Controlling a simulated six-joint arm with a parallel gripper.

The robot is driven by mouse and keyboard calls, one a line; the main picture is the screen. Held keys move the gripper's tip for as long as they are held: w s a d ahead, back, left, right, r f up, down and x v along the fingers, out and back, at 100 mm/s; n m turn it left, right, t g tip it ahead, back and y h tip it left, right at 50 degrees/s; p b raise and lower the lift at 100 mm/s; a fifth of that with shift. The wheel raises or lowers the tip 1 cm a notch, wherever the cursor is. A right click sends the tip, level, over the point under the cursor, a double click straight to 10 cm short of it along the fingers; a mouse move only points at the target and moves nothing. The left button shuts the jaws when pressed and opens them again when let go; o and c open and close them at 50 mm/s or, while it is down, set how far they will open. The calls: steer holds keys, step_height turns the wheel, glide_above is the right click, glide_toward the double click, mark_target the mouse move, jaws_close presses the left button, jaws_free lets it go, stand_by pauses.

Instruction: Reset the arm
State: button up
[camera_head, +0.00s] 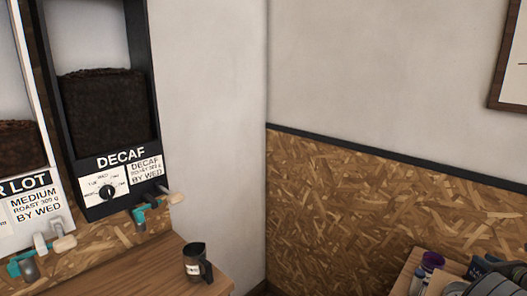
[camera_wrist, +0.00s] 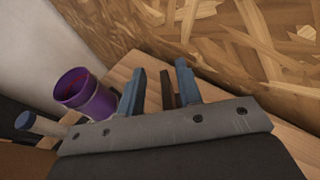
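My gripper (camera_head: 482,266) is at the bottom right of the head view, over a wooden surface beside the chipboard wall. In the wrist view, my gripper (camera_wrist: 159,68) has its two blue-grey fingers apart, with a gap between them. A narrow dark brown thing (camera_wrist: 167,92) shows in that gap. It appears to lie beyond the fingers, and I cannot tell what it is.
A purple cup (camera_wrist: 86,94) stands close left of my fingers, beside a blue-capped item (camera_wrist: 30,122). The chipboard wall (camera_head: 390,200) is close behind. A dark pitcher (camera_head: 196,262) stands on the left counter (camera_head: 160,262) under the DECAF bin (camera_head: 100,110).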

step_height(320, 180, down, 3)
steer(key=shift+s+r, duration=0.1)
steer(key=v, duration=1.2)
steer(key=x, duration=1.2)
steer(key=shift+w+r, duration=0.15)
steer(key=shift+w, duration=0.05)
step_height(320, 180, up, 4)
steer(key=shift+f, duration=0.2)
steer(key=w+r+v, duration=0.1)
steer(key=r+v, duration=0.2)
steer(key=v, duration=1)
steer(key=s+d+m+g+h, duration=0.2)
steer(key=s+d+m+h, duration=0.3)
steer(key=s, duration=0.4)
steer(key=s+d+m+g+h, duration=0.2)
steer(key=s+d+m+h, duration=0.25)
steer(key=s+d, duration=0.4)
steer(key=w+d+f, duration=0.2)
steer(key=w+f, duration=0.6)
steer(key=w, duration=0.2)
steer(key=shift+w+d+h, duration=0.15)
steer(key=shift+w+h, duration=0.15)
steer(key=shift+h, duration=0.15)
